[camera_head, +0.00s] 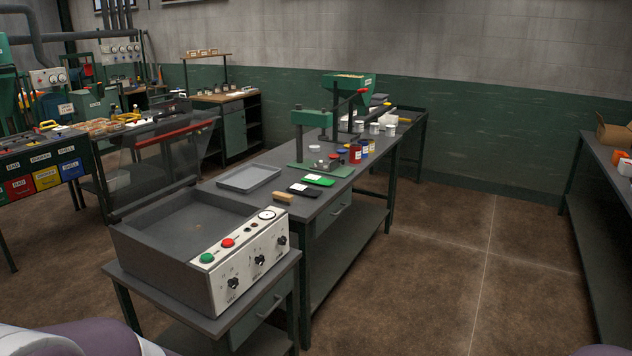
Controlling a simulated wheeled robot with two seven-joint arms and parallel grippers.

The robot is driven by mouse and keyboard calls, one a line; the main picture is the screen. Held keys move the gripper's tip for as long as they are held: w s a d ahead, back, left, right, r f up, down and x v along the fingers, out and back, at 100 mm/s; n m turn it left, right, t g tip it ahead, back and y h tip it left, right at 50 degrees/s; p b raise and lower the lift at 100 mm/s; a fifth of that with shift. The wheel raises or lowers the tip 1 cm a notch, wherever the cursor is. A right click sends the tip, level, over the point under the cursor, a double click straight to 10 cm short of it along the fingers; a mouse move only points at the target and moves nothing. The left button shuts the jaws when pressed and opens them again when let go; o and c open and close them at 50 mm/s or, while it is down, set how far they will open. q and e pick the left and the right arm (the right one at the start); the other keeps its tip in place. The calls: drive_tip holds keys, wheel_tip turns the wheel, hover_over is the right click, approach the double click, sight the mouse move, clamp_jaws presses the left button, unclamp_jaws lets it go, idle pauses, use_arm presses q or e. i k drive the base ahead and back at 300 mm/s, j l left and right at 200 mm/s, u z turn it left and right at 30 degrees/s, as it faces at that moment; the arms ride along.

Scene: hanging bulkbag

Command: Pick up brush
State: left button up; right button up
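A small tan block-shaped object that looks like the brush (283,197) lies on the grey workbench (322,202), near its front edge. It is just behind the machine with the dial panel. At this size I cannot make out bristles. Pale and purple parts of my own body show at the bottom left corner, and a sliver shows at the bottom right. Neither of my grippers is in view.
A grey machine (170,222) with an open lid stands in front of the bench. A grey tray (248,178), a black pad (304,190), a green pad (320,180) and a green press (312,140) are on the bench. The floor at right is clear.

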sight(278, 196)
drive_tip(key=i+l+z, duration=0.1)
drive_tip(key=i+z, duration=0.15)
drive_tip(key=i, duration=2)
